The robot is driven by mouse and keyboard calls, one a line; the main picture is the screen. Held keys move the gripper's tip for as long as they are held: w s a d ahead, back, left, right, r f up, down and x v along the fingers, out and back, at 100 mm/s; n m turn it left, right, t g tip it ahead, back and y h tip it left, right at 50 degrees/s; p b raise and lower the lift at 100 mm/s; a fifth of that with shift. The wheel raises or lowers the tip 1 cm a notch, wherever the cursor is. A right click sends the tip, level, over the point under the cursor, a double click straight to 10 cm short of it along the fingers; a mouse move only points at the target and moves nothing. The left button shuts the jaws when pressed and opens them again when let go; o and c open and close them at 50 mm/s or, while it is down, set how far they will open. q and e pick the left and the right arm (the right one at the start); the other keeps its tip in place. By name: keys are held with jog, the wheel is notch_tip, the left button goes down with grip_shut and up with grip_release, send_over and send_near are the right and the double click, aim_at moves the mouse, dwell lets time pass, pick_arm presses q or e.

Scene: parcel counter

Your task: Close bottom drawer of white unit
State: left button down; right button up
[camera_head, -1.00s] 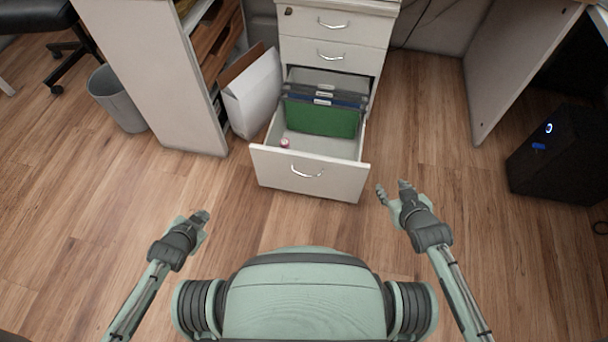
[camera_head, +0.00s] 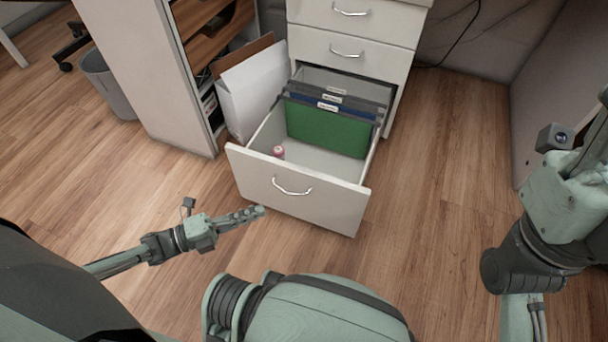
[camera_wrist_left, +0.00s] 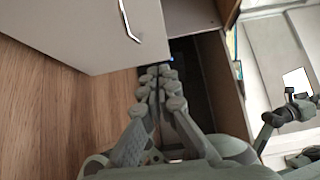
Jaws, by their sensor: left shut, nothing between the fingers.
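The white unit (camera_head: 390,70) stands at the back with its upper drawers shut. Its bottom drawer (camera_head: 325,206) is pulled far out, with a curved metal handle (camera_head: 291,188) on the front. It holds green and dark hanging files (camera_head: 326,128) and a small pinkish item (camera_head: 278,152). My left gripper (camera_head: 260,211) is shut and empty, in front of the drawer front and below its handle in the picture, with no contact visible. In the left wrist view its fingers (camera_wrist_left: 160,85) are together beside a pale panel with a handle (camera_wrist_left: 125,20). My right gripper (camera_head: 590,140) is at the right edge, its fingers mostly cut off.
A white box (camera_head: 250,92) stands left of the drawer, against a shelf unit (camera_head: 143,75). A grey bin (camera_head: 105,85) is farther left. A pale desk panel (camera_head: 560,85) stands on the right. The wood floor between drawer and panel is clear.

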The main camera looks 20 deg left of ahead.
aim_at(313, 180)
pick_arm(q)
jog(key=x, duration=0.4)
jog(key=w+a+b+x, duration=0.1)
jog(key=x, duration=0.3)
jog(key=b+x, duration=0.1)
jog(key=x, duration=0.3)
jog(key=shift+w+a, duration=0.3)
jog(key=shift+w, duration=0.45)
jog(key=shift+w, duration=0.1)
